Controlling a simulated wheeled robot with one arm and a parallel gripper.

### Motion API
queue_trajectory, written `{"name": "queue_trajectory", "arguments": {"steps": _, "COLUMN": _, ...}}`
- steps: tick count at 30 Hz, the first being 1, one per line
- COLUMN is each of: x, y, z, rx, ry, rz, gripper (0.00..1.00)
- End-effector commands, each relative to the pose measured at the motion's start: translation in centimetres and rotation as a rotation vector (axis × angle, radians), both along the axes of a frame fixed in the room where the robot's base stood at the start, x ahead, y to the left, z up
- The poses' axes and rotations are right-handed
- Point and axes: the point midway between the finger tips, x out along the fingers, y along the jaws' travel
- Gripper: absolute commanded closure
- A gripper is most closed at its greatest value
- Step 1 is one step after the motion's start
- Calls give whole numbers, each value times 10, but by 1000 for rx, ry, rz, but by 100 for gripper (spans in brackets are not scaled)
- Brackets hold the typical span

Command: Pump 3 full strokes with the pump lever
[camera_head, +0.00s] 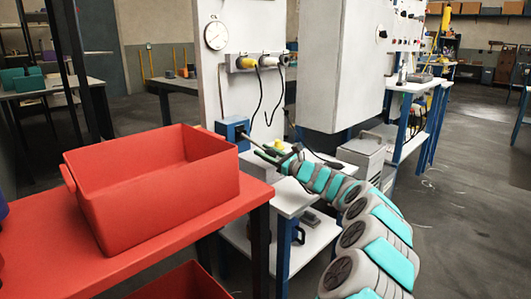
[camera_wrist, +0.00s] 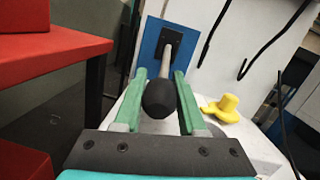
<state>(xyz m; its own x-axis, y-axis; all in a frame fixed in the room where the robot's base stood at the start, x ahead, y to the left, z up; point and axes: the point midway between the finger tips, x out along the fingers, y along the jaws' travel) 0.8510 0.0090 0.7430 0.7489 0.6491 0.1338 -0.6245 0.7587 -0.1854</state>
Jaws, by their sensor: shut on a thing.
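The blue pump box (camera_head: 233,132) is fixed to the white panel above the white bench. In the wrist view its blue plate (camera_wrist: 172,48) has a dark slot, and the pump lever (camera_wrist: 167,62) comes out of it towards me as a grey rod. The lever ends in a black knob (camera_wrist: 160,98). My gripper (camera_wrist: 161,76) has its green fingers on both sides of the knob, shut on it. In the head view my gripper (camera_head: 264,153) is just right of the pump box, with the knob mostly hidden there.
A red bin (camera_head: 150,190) stands on a red table at left, close to my gripper. A yellow knob (camera_wrist: 224,108) sits on the white bench beside my right finger. Black cables (camera_head: 270,95) hang on the panel. A white cabinet (camera_head: 335,60) overhangs at right.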

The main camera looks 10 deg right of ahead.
Motion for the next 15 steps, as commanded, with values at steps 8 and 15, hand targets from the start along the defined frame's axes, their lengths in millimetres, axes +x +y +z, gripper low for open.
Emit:
{"name": "queue_trajectory", "arguments": {"steps": 8, "x": 0, "y": 4, "z": 1, "rx": -2, "ry": 0, "rz": 5, "gripper": 57}}
{"name": "queue_trajectory", "arguments": {"steps": 15, "x": 0, "y": 2, "z": 1, "rx": -1, "ry": -1, "rz": 3, "gripper": 31}}
